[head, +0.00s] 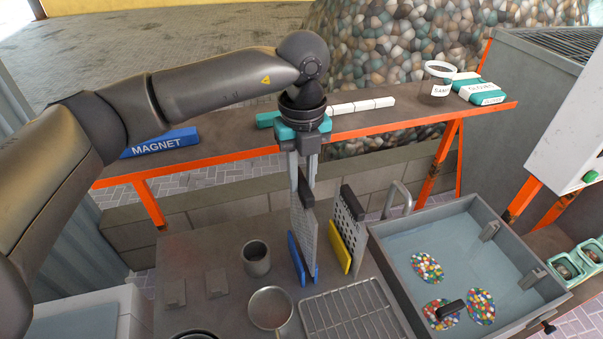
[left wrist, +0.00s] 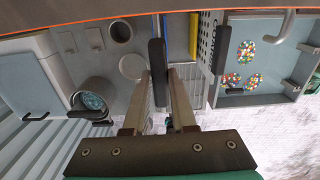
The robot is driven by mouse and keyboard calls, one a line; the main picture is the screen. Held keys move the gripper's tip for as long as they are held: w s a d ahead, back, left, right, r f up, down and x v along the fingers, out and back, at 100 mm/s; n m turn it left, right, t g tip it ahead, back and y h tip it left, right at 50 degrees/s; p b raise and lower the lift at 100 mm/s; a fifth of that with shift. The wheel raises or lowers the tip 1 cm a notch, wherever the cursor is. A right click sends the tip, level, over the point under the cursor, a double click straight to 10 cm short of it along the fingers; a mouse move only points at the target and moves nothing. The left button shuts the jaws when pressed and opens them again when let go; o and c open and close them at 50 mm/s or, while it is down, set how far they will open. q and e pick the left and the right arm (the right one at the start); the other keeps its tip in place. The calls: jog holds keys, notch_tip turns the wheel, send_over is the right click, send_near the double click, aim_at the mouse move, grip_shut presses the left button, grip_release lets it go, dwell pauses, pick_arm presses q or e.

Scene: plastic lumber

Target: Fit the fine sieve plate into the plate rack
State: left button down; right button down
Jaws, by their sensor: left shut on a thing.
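My left gripper (head: 304,188) is shut on the black handle of a grey, finely perforated sieve plate (head: 305,232). The plate hangs upright below the fingers. Its lower edge is at the blue part of the plate rack (head: 297,260); I cannot tell whether it is seated in it. In the left wrist view the black handle (left wrist: 157,72) lies between the fingers, and the plate shows only as a thin edge. A second plate (head: 347,217) with larger holes and a black handle stands upright at the yellow part of the rack (head: 339,254). My right gripper is in neither view.
A grey cup (head: 257,258), a round pan (head: 270,308) and a wire grid (head: 347,312) stand close by on the bench. A grey basin (head: 465,235) with coloured granules is at the right. Behind, an orange-edged shelf (head: 225,163) carries a blue magnet bar (head: 160,143).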

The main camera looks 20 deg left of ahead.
pick_arm(q)
notch_tip(320, 180, down, 8)
jog(key=b, duration=0.5)
jog(key=shift+b, duration=0.4)
dwell(0.4)
jog(key=shift+r, duration=0.1)
jog(key=c, duration=0.7)
grip_release()
jog(key=shift+o, duration=0.2)
notch_tip(320, 180, up, 15)
jog(key=shift+r, duration=0.15)
